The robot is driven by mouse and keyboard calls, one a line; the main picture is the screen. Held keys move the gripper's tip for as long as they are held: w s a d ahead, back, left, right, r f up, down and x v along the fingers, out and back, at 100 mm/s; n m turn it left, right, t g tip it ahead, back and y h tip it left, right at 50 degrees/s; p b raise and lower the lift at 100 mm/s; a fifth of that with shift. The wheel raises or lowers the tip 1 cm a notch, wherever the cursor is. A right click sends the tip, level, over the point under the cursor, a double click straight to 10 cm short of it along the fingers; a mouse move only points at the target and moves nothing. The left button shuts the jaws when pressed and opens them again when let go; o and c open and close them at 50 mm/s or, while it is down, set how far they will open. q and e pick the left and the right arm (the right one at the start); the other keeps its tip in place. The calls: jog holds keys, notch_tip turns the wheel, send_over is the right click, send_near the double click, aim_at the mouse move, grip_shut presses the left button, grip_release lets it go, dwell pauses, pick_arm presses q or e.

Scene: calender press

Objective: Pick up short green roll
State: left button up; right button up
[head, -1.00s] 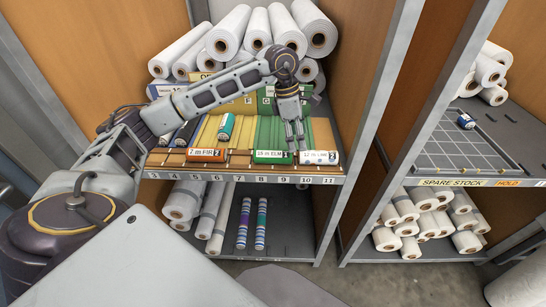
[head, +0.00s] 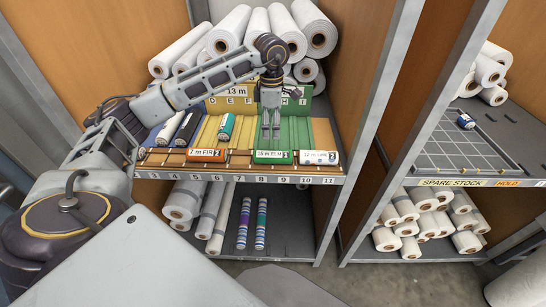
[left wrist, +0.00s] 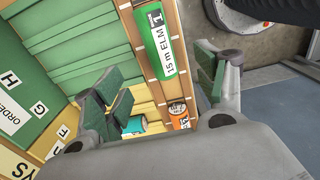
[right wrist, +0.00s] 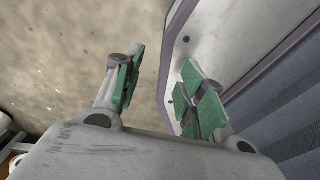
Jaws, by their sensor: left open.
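A green roll (head: 271,156) labelled ELM lies on the wooden front ledge of the shelf, between an orange roll and a white roll. It also shows in the left wrist view (left wrist: 158,45), lying between the spread fingers and towards the top of the picture. My left gripper (head: 270,134) is open and empty, pointing down over the green lane just behind this roll. A shorter teal roll (head: 225,127) lies in the yellow lane to the left; it also shows in the left wrist view (left wrist: 133,126). My right gripper (right wrist: 162,88) is open and empty, away from the shelf.
The orange roll (head: 206,155) and a white roll (head: 319,157) flank the green roll on the ledge. Dark and white rolls lie in the lanes at left. Large white rolls (head: 229,35) are piled behind. A grey upright (head: 361,110) stands at right.

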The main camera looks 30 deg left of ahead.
pick_arm(q)
send_over(273, 151)
jog(key=f, duration=0.6)
jog(key=shift+s+a+f+p, duration=0.1)
jog(key=shift+s+f+p, duration=0.1)
jog(key=shift+s+p, duration=0.1)
jog(key=shift+f, duration=0.4)
pick_arm(e)
jog(key=shift+s+a+r, duration=0.15)
jog(key=shift+a+r, duration=0.15)
jog(key=shift+a, duration=0.45)
pick_arm(q)
jog(key=shift+f, duration=0.1)
pick_arm(e)
jog(key=shift+d, duration=0.1)
pick_arm(q)
jog(key=shift+w+f, duration=0.1)
jog(key=shift+f, duration=0.15)
notch_tip(273, 151, down, 4)
jog(key=shift+w+f+p, duration=0.1)
jog(key=shift+w+p, duration=0.05)
jog(key=shift+p, duration=0.45)
jog(key=shift+f, duration=0.1)
jog(key=c, duration=1.1)
pick_arm(e)
jog(key=shift+s+r, duration=0.15)
jog(key=shift+r, duration=0.45)
